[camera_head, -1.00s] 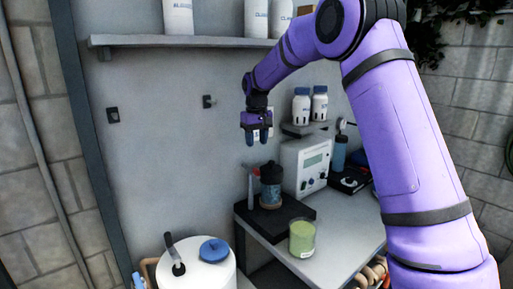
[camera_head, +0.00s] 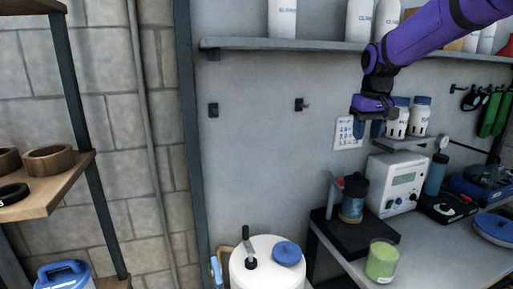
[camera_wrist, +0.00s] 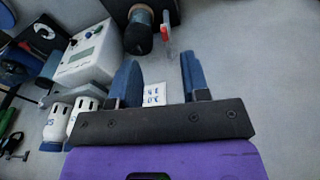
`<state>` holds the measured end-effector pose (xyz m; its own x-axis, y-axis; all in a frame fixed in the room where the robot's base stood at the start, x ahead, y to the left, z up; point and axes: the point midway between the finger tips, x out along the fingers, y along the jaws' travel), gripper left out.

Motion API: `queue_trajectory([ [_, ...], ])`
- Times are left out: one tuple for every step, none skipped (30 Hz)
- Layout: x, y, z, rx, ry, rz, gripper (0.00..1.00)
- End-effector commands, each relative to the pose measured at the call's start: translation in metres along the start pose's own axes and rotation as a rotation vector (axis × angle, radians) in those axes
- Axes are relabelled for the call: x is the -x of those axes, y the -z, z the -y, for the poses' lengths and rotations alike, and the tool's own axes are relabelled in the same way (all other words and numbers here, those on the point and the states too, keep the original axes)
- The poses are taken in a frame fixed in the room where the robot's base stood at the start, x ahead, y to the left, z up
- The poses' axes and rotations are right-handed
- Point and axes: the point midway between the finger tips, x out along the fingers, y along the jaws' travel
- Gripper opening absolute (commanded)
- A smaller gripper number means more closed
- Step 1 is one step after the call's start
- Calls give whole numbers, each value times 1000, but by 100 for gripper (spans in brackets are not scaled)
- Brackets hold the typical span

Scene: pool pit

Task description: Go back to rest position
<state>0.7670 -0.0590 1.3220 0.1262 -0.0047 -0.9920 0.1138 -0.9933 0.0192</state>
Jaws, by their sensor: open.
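My gripper (camera_head: 370,128) is at the upper right of the head view, in front of the grey back wall and left of two small white bottles with blue caps (camera_head: 408,117). In the wrist view my gripper (camera_wrist: 157,80) shows two blue fingers spread apart with nothing between them. A small white label card (camera_wrist: 153,94) on the wall shows behind the fingers. My purple arm reaches in from the upper right corner of the head view.
Below my gripper are a dark jar (camera_head: 353,199) on a black stand, a white meter box (camera_head: 396,183) and a green cup (camera_head: 381,262). A shelf (camera_head: 240,43) with white bottles runs above. A white drum (camera_head: 245,270) stands below. A wooden rack (camera_head: 55,190) is at left.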

Motion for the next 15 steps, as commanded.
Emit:
queue_trajectory([
  [12,-16,1,-5,-3,-18,43],
  [18,-26,2,-7,-4,-28,43],
  [24,-38,3,-12,-5,-41,43],
  [29,-47,4,-15,-6,-50,43],
  [34,-57,4,-18,-7,-60,43],
  [40,-69,6,-23,-9,-72,43],
  [43,-79,6,-26,-9,-80,43],
  [47,-88,7,-30,-10,-90,43],
  [51,-101,8,-34,-11,-103,43],
  [54,-111,9,-38,-12,-112,43],
  [56,-121,10,-41,-13,-121,43],
  [59,-134,11,-45,-13,-133,43],
  [61,-144,11,-48,-14,-143,43],
  [63,-153,12,-51,-15,-152,43],
  [65,-166,13,-56,-15,-165,43],
])
